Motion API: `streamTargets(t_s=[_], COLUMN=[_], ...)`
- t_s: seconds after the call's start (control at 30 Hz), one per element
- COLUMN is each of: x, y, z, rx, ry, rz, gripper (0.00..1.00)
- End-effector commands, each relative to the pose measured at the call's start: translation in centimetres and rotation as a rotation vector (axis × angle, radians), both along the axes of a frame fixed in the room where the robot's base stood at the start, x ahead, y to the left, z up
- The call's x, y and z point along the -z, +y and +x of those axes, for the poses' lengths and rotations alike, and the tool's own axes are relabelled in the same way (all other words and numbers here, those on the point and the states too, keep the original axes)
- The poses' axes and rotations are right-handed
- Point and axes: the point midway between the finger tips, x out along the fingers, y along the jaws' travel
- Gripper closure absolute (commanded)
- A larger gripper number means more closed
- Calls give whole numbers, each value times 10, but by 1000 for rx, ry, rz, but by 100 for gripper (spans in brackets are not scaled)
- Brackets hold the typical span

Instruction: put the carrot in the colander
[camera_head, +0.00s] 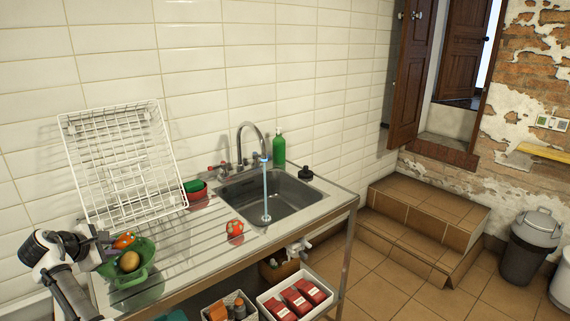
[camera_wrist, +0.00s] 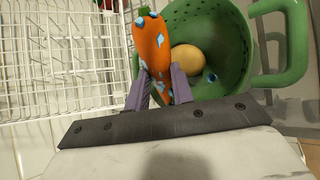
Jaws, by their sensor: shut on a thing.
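The orange carrot (camera_wrist: 152,48) with blue and white patches is between the two purple fingers of my gripper (camera_wrist: 160,84). In the head view, the carrot (camera_head: 124,240) shows at the far left edge of the green colander (camera_head: 145,274), beside my gripper (camera_head: 104,241). In the wrist view, the carrot overlaps the left rim of the colander (camera_wrist: 236,28). Its height above the rim is hard to tell. A yellow-brown round thing, like a potato (camera_wrist: 187,58), lies inside the colander. The gripper is shut on the carrot.
A white wire rack (camera_head: 122,160) leans on the wall behind the colander; it fills the wrist view's left side. A red patterned thing (camera_head: 235,231) sits on the drainboard near the sink (camera_head: 290,196), where water runs. A red bowl (camera_head: 199,199) and green bottle (camera_head: 279,150) stand further back.

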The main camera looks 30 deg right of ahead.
Motion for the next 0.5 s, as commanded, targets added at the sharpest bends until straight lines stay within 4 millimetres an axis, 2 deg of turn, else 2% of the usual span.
streamTargets(t_s=[0.5], x=[8], y=[0], z=[0], rx=[0], ry=[0], rz=[0], gripper=[100])
